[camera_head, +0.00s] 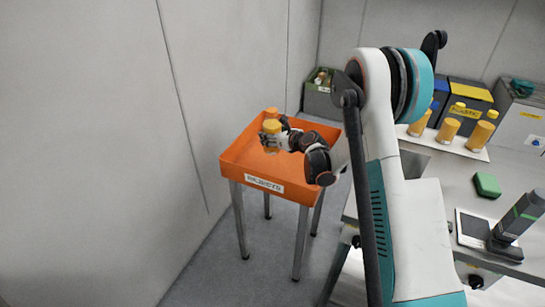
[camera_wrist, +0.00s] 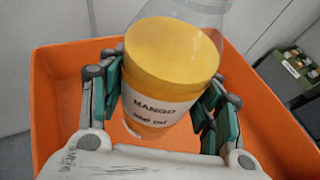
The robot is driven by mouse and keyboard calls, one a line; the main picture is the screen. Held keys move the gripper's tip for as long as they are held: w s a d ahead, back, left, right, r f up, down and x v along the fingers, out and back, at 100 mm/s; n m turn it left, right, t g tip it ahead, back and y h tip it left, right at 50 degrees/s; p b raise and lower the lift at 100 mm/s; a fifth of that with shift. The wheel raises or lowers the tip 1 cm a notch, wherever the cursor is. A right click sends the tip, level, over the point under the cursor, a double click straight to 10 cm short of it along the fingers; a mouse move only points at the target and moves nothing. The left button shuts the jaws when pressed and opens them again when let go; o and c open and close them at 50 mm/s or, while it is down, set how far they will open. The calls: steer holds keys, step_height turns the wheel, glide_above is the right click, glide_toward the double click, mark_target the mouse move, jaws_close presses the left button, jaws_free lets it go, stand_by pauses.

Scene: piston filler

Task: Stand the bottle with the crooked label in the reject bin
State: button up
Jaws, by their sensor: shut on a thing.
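My gripper (camera_head: 271,140) is shut on an amber bottle (camera_head: 272,130) and holds it over the orange reject bin (camera_head: 232,172). In the wrist view the bottle (camera_wrist: 172,58) sits between the fingers of my gripper (camera_wrist: 163,100). It has yellow-orange contents, a clear upper part and a white label reading MANGO. The label text slants down to the right; I cannot tell how far it is crooked on the bottle. The bin's orange walls (camera_wrist: 58,80) surround the bottle in this view. The bottle's base, and whether it touches the bin floor, are hidden.
Several amber bottles stand on a white tray (camera_head: 470,151) at right. A green block (camera_head: 487,184) and a dark device (camera_head: 515,225) are on the counter. A grey wall (camera_head: 120,130) rises left of the bin.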

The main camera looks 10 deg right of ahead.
mark_target(272, 152)
steer(key=shift+f+b, duration=1.3)
steer(key=shift+f, duration=2.9)
steer(key=shift+f, duration=0.1)
steer(key=o, duration=1.6)
steer(key=shift+c, duration=0.2)
